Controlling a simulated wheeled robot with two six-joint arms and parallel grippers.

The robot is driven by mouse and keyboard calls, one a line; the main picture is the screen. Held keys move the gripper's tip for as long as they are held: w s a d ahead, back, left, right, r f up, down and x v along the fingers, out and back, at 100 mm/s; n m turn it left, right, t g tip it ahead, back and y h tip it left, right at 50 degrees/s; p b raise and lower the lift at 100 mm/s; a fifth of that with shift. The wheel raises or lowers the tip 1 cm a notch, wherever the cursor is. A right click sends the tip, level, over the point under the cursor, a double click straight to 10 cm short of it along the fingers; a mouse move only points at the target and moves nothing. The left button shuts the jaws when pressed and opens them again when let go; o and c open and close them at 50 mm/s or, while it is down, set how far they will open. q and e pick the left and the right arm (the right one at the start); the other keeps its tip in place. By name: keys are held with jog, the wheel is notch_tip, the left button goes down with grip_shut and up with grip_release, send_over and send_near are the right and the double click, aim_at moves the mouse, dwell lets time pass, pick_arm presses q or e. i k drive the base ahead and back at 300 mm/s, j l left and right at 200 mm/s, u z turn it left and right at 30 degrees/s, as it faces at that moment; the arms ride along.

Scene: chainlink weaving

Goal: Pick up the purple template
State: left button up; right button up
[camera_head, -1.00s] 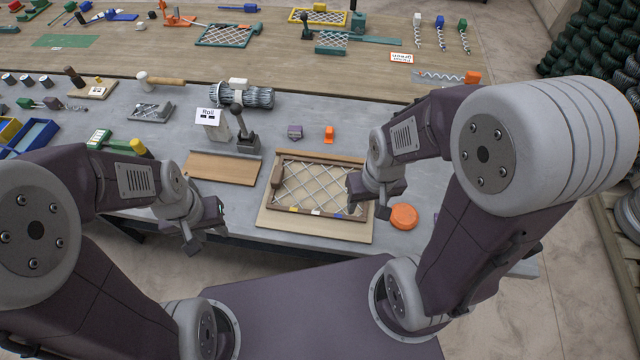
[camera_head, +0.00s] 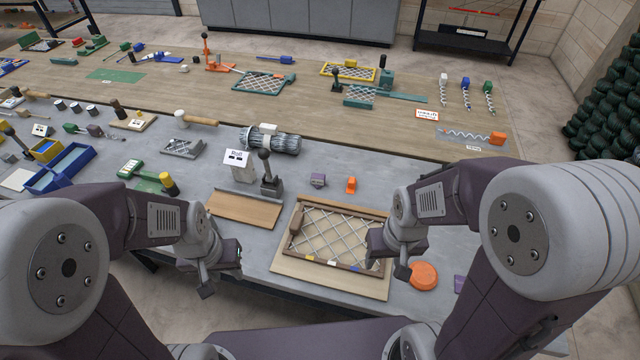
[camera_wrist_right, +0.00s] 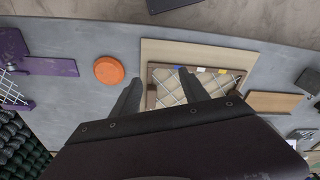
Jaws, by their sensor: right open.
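A flat purple template (camera_wrist_right: 52,67) with wire mesh beside it lies at the left of the right wrist view, cut off by the frame edge. In the head view only a small purple part (camera_head: 460,284) shows, right of the orange disc; my right arm hides the rest. My right gripper (camera_head: 388,268) is open and empty above the right side of the wooden mesh frame, left of the template. Its fingers (camera_wrist_right: 158,92) show over that frame in the wrist view. My left gripper (camera_head: 222,280) hangs near the table's front edge, apart from the template; its jaw opening is unclear.
An orange disc (camera_head: 424,275) lies between the wooden mesh frame (camera_head: 300,263) and the template. A lever tool (camera_head: 268,170) stands farther left. Grey table is bare around the disc.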

aim_at(318, 180)
jog(key=i+j+z, duration=0.1)
jog(key=j+z, duration=0.15)
jog(key=z, duration=0.15)
jog(key=j+z, duration=0.6)
jog(key=z, duration=0.2)
jog(key=i+j, duration=0.05)
